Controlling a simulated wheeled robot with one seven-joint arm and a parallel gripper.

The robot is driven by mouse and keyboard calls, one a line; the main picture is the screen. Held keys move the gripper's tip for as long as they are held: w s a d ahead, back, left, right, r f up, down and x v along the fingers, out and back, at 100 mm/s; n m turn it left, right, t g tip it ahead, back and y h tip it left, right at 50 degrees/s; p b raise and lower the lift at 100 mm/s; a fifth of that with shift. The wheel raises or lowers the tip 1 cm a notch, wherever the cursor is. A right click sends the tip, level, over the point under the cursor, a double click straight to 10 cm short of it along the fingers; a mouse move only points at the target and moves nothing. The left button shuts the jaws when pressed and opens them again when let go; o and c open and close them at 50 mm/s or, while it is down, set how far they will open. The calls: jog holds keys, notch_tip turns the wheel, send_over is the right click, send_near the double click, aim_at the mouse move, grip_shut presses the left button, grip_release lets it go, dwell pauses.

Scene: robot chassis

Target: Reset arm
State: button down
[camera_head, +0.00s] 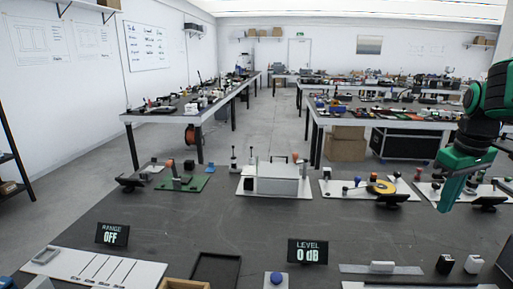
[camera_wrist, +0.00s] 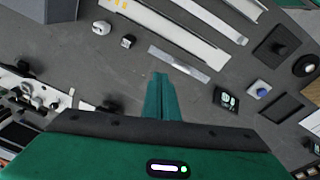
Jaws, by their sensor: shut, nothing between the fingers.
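My gripper (camera_head: 447,200) is green and hangs at the right side of the head view, above the right part of the dark table. Its fingers are together with nothing between them. In the wrist view the shut green fingers (camera_wrist: 161,78) point over bare tabletop, short of a thin grey strip (camera_wrist: 179,64). The upper arm reaches out of the head view at the right edge.
The dark table (camera_head: 215,215) has bare room in its middle. Displays read "RANGE OFF" (camera_head: 112,234) and "LEVEL 0 dB" (camera_head: 307,252). A white box (camera_head: 278,178), a board with a yellow disc (camera_head: 381,187) and a blue-button block (camera_head: 275,280) stand on it. Other workbenches are behind.

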jog(key=s+a+f+m, duration=0.2)
jog(key=s+f+m, duration=0.1)
jog(key=s, duration=0.4)
jog(key=s+a+f+m+g, duration=0.1)
jog(key=s+f+m, duration=0.2)
jog(key=s, duration=0.5)
jog(key=s+a+f+m, duration=0.2)
jog(key=s+f+m, duration=0.1)
jog(key=s, duration=0.4)
jog(key=shift+s+a+f+g+y, duration=0.3)
jog(key=shift+s+f+y, duration=0.1)
jog(key=shift+f, duration=0.15)
